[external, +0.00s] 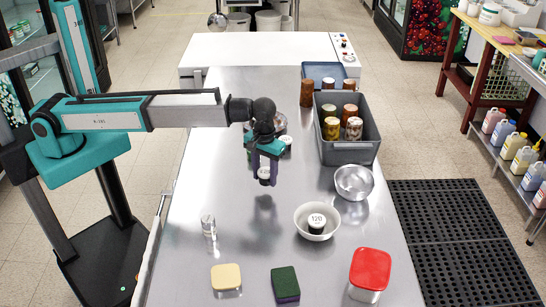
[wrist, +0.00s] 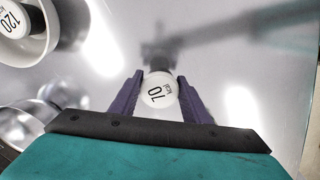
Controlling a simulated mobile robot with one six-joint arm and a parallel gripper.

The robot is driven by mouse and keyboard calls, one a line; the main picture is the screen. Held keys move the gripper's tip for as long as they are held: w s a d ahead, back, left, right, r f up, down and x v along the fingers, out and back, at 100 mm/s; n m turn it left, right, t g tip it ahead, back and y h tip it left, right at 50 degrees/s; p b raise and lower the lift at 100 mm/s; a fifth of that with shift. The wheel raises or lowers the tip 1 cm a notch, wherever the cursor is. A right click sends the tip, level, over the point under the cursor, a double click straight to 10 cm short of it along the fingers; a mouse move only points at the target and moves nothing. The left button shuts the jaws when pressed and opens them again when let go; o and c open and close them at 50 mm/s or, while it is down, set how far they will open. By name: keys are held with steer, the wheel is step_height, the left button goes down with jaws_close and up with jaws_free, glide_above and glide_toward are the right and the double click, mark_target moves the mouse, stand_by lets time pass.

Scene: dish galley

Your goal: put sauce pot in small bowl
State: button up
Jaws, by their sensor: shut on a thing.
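My gripper (external: 265,168) is shut on a small sauce pot (external: 264,174) with a white lid, held above the steel table. In the wrist view the purple fingers (wrist: 157,86) grip it from both sides, and its lid (wrist: 160,91) reads 70. A white bowl (external: 303,229) stands in front and to the right of my gripper; it also shows at the top left of the wrist view (wrist: 47,40). A pot marked 120 (external: 317,222) sits inside it. A steel bowl (external: 354,182) stands to the right. Another round metal piece (external: 279,122) is partly hidden behind my gripper.
A grey crate (external: 347,152) with several jars stands at the back right. A brown jar (external: 306,93) is beside it. A glass shaker (external: 208,226), yellow sponge (external: 226,277), green sponge (external: 285,284) and red-lidded tub (external: 369,273) are at the front. The table below my gripper is clear.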

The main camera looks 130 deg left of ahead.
steer(key=shift+w+a+f, duration=0.1)
steer(key=shift+w+a, duration=0.6)
steer(key=shift+w, duration=0.3)
steer(key=shift+f+p, duration=0.15)
steer(key=shift+p, duration=0.2)
steer(key=shift+f+p, duration=0.7)
steer(key=shift+f, duration=0.95)
steer(key=shift+f, duration=0.15)
steer(key=o, duration=1.2)
steer(key=shift+c, duration=0.2)
steer(key=shift+r+b, duration=1.4)
steer(key=shift+r, duration=4.8)
